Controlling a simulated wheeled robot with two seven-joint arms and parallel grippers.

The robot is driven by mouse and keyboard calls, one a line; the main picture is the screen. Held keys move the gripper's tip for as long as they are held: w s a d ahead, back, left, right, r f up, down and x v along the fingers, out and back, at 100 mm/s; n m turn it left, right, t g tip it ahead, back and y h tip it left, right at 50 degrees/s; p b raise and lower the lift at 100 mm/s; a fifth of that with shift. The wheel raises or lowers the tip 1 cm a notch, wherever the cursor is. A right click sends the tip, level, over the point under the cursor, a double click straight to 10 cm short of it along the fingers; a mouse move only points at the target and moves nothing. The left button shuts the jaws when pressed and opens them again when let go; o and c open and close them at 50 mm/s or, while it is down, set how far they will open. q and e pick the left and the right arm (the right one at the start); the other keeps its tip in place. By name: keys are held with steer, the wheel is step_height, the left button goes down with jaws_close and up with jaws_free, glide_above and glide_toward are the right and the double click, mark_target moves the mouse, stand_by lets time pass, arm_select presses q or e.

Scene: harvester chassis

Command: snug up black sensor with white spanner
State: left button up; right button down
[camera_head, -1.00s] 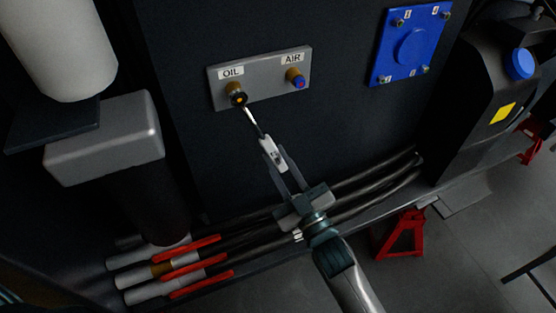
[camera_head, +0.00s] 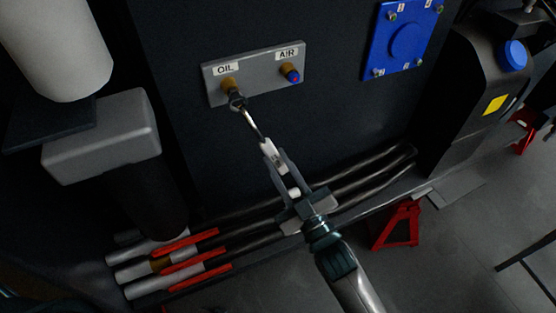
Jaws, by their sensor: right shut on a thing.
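The black sensor (camera_head: 236,101) sits on the brass fitting under the OIL label, on a grey plate (camera_head: 214,93) on the dark wall. My right gripper (camera_head: 273,158) is shut on the white spanner (camera_head: 268,149), gripping its white handle. The spanner's metal shank points up and left, and its head is at the black sensor. The head covers much of the sensor; I cannot tell whether it is fully seated around it. My left gripper is not in view.
A blue-and-brass sensor (camera_head: 291,75) sits under the AIR label. A blue cover plate (camera_head: 403,42) is at upper right. Dark hoses (camera_head: 345,181) run low along the wall, with red-handled valves (camera_head: 190,241) at lower left. A red stand (camera_head: 398,224) is on the floor.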

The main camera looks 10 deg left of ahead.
stand_by(0.3)
steer(key=s+d+p, duration=0.2)
steer(key=s+d, duration=0.2)
steer(key=s, duration=0.2)
steer(key=shift+s+d, duration=0.25)
steer(key=shift+s, duration=0.1)
stand_by(1.3)
